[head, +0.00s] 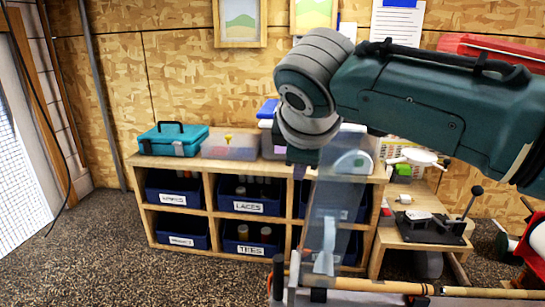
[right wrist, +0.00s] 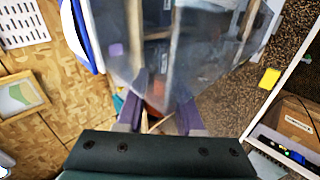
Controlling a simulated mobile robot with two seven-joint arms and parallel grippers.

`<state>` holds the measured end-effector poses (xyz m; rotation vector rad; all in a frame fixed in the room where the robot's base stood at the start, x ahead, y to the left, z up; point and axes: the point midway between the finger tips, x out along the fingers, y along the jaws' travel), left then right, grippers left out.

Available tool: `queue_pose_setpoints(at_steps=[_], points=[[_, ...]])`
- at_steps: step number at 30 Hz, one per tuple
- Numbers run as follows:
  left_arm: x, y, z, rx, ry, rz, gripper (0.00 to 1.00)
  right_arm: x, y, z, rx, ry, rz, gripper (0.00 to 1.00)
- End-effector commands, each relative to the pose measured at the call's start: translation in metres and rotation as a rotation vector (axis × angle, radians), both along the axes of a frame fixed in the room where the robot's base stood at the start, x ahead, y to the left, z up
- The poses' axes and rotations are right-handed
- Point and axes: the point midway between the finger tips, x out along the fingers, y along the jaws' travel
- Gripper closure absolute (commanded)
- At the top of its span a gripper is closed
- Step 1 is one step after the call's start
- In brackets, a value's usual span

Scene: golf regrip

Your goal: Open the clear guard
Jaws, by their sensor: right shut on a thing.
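The clear guard (head: 338,205) is a see-through panel standing steeply upright above the bench fixture at the bottom of the head view. Its lower end is near the orange shaft there. My right arm comes in from the right, and its gripper (head: 303,165) is at the guard's upper left edge. In the right wrist view the guard (right wrist: 215,55) fills the upper middle, and the purple-grey fingers of my right gripper (right wrist: 162,95) are on its near edge. The exact contact is blurred. My left gripper is not in view.
An orange shaft (head: 365,284) lies across the bottom right. Behind stands a wooden cubby shelf (head: 205,163) with dark blue bins and a teal toolbox (head: 173,139) on top. A small wooden table (head: 395,235) with a black lever device stands at right. Open floor is at left.

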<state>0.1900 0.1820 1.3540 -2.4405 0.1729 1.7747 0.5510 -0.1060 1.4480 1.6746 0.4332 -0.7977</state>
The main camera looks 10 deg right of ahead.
Motion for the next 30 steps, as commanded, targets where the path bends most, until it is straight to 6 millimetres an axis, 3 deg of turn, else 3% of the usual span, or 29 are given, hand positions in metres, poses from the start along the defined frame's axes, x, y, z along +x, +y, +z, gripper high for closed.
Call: queue_pose_setpoints(at_steps=[8, 9, 16, 30], points=[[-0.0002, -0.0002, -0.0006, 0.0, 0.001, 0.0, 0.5, 0.0001, -0.0014, -0.0012, -0.003, 0.001, 0.0, 1.0], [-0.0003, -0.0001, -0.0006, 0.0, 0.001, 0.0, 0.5, 0.0002, -0.0015, -0.0013, -0.003, 0.001, 0.0, 0.62], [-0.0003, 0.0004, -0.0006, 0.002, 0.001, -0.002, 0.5, 0.0, -0.0012, -0.001, -0.002, 0.001, -0.001, 0.36], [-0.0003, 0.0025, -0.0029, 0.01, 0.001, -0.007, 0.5, -0.0069, 0.0009, 0.0066, 0.001, 0.0, -0.001, 0.34]])
